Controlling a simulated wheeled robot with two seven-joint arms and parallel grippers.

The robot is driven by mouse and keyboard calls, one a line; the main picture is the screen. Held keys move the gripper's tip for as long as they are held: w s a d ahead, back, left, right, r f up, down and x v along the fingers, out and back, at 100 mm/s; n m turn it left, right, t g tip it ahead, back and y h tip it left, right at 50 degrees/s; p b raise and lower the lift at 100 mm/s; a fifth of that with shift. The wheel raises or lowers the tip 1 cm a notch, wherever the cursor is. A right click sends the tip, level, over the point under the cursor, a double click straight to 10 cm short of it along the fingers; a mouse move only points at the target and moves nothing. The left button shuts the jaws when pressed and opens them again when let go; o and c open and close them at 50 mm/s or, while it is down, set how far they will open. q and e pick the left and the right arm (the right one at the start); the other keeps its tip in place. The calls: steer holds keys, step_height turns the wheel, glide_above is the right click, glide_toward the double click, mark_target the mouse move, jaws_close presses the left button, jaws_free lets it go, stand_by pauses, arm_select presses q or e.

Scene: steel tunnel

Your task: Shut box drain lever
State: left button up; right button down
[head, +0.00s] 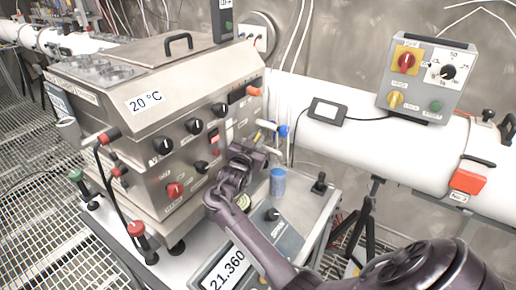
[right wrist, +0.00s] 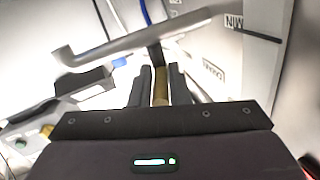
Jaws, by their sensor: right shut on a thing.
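The steel box (head: 185,130) with the 20 °C label stands at the left of the head view. My right gripper (head: 262,147) is at the lower right of its front. In the right wrist view, the gripper (right wrist: 160,92) has its two dark fingers shut on a narrow brass-coloured piece, the drain lever (right wrist: 160,86). A bent grey metal pipe (right wrist: 130,42) crosses just beyond the fingertips. In the head view, a pale stub (head: 266,125) and a blue part (head: 283,130) show just above the gripper. The gripper hides most of the drain there. My left gripper is out of view.
A large white pipe (head: 400,150) and a grey control box (head: 425,78) are at right. Several knobs cover the steel box front.

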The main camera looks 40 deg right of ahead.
steer(key=shift+w+a+m+g+h+b, duration=0.15)
steer(key=shift+w+m+g+h+b, duration=0.1)
steer(key=shift+m+g+h+b, duration=0.4)
steer(key=shift+r+g, duration=0.15)
steer(key=shift+g, duration=0.1)
steer(key=c, duration=1.4)
jaws_free()
steer(key=shift+c, duration=0.2)
